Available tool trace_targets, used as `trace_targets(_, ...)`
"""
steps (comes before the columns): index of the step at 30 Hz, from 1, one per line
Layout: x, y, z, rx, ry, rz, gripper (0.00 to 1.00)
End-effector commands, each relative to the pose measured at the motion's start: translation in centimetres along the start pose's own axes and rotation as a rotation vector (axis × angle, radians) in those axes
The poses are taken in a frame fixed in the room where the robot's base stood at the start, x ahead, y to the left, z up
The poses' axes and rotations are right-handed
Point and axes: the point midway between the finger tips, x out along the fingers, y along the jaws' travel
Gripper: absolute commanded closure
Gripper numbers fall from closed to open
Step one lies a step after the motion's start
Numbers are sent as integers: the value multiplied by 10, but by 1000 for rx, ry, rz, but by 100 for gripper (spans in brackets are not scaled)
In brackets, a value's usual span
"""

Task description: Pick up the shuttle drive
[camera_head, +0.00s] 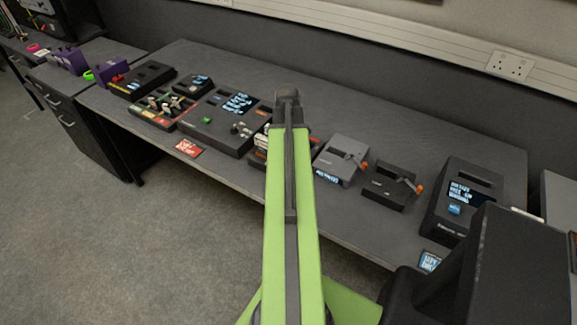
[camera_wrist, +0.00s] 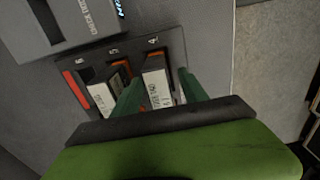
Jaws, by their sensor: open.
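In the wrist view, a dark dock (camera_wrist: 75,68) has numbered bays. A drive with a white label (camera_wrist: 157,88) stands in the bay marked 4. A second white-labelled drive (camera_wrist: 104,98) stands in the neighbouring bay to the left. The label print is too small to read surely, so I cannot tell which is the shuttle drive. My gripper (camera_wrist: 160,78) is open, with one green finger on each side of the bay 4 drive. Contact cannot be told. In the head view, my green arm hides the gripper and most of the dock (camera_head: 259,155).
The grey bench (camera_head: 350,115) carries a large control panel (camera_head: 222,118) left of my arm. A light grey device (camera_head: 340,160), a dark lever device (camera_head: 388,187) and a black screen unit (camera_head: 464,200) stand to the right. A wall with sockets (camera_head: 510,65) runs behind.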

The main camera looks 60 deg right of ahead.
Motion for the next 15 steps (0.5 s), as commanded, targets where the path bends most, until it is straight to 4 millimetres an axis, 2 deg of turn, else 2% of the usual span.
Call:
trace_targets(1, 13, 0, 0, 0, 0, 0, 49)
trace_targets(8, 10, 0, 0, 1, 0, 0, 49)
trace_targets(15, 10, 0, 0, 1, 0, 0, 78)
